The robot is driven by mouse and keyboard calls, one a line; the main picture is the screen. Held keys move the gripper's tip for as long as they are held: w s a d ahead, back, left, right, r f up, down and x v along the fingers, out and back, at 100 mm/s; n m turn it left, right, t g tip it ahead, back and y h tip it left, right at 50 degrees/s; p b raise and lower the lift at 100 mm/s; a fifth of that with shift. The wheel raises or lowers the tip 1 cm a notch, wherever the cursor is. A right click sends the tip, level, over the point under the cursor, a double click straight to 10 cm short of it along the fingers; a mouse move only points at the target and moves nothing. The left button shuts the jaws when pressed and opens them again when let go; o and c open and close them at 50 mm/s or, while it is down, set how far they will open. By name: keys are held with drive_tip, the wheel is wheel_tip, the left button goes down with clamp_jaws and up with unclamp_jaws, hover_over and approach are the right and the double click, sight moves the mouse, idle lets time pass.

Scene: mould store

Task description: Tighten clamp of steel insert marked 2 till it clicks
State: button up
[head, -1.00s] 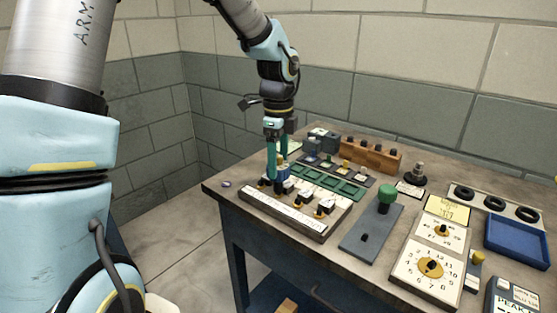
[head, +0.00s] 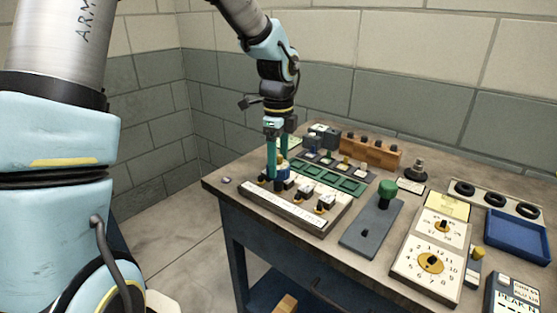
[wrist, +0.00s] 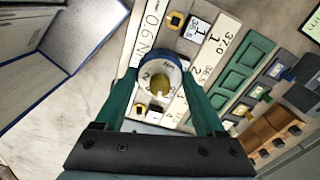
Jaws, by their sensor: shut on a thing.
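My gripper (head: 276,174) is over the left part of the white-faced insert board (head: 282,208). In the wrist view its two green fingers (wrist: 163,85) are shut on a round tool (wrist: 146,68) with a blue body, a pale marked dial and a yellow knob. The tool hides what is directly under it, so I cannot tell whether it touches a clamp. A block marked 1 (wrist: 198,29) with a black and orange clamp (wrist: 175,20) shows above the tool. Another black and orange clamp (wrist: 139,109) shows below it. A figure 2 is printed on the board beside the tool.
A green tray (head: 328,180) lies behind the board, with a wooden rack (head: 371,151) farther back. A grey plate with a green knob (head: 387,187), dial panels (head: 432,262) and a blue tray (head: 518,236) stand to the right. The bench's left edge is near the board.

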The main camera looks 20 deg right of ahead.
clamp_jaws()
drive_tip(key=shift+r+m+p, duration=0.1)
drive_tip(key=shift+m+p, duration=1.4)
drive_tip(key=shift+p, duration=0.05)
drive_tip(key=shift+m+p, duration=0.3)
drive_tip(key=shift+m, duration=0.1)
drive_tip(key=shift+m+p, duration=0.5)
drive_tip(key=shift+p, duration=0.1)
drive_tip(key=shift+m+p, duration=0.55)
drive_tip(key=shift+m, duration=0.05)
drive_tip(key=shift+m+p, duration=0.6)
drive_tip(key=shift+p, duration=0.25)
drive_tip(key=shift+f, duration=0.2)
